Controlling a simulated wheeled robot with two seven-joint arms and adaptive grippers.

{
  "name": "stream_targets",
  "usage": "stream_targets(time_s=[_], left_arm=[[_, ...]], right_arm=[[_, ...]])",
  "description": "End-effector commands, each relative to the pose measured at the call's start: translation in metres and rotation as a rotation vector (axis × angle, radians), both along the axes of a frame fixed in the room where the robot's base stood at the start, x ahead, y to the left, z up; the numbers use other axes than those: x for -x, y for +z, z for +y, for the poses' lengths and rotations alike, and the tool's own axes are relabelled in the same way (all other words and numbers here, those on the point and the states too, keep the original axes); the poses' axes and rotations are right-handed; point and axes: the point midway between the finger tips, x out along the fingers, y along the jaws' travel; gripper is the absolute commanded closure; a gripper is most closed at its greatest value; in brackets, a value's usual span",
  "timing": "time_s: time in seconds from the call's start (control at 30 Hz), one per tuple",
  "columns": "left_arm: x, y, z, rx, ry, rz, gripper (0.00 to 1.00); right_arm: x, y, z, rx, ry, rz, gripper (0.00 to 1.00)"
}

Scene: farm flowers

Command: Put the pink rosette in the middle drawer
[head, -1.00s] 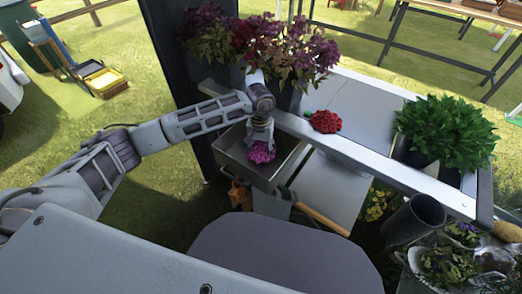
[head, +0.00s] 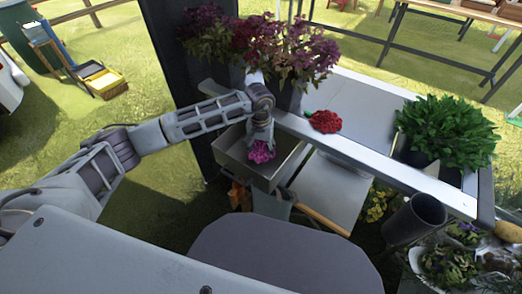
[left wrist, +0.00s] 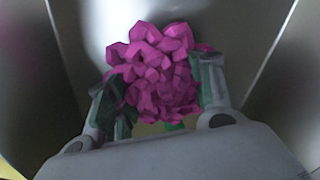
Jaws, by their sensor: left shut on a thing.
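The pink rosette (head: 262,152) is between the fingers of my left gripper (head: 262,143), over the inside of an open metal drawer (head: 286,168). In the left wrist view the rosette (left wrist: 160,75) fills the space between the two fingers of my left gripper (left wrist: 165,95), which is shut on it. Grey drawer walls (left wrist: 245,40) surround it there. I cannot tell whether the rosette touches the drawer floor. My right gripper is not in view.
A red rosette (head: 325,121) lies on the white table (head: 370,100) above the drawer. Dark pots of purple flowers (head: 265,40) stand behind my left arm. A leafy green plant (head: 447,130) and a dark cylinder (head: 415,218) are at the right.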

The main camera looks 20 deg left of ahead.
Motion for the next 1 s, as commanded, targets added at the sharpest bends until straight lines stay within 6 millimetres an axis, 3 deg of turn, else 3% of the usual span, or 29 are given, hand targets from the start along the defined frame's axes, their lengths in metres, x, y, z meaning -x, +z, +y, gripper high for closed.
stream_targets(time_s=[0.03,0.27,0.3,0.43,1.0], left_arm=[[0.0074,-0.0135,0.0007,-0.006,-0.001,0.023,0.86],[0.0073,-0.0141,0.0009,-0.006,0.0,0.023,0.86],[0.0073,-0.0141,0.0009,-0.006,0.0,0.023,0.43],[0.0072,-0.0137,0.0009,-0.006,-0.001,0.023,0.26],[0.0049,-0.0094,0.0015,-0.007,-0.001,0.015,0.26]], right_arm=[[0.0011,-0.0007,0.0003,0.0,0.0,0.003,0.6],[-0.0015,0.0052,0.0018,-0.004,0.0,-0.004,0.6],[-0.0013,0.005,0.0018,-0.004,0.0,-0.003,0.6],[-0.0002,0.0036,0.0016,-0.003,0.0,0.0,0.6],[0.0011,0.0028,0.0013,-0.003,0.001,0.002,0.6]])
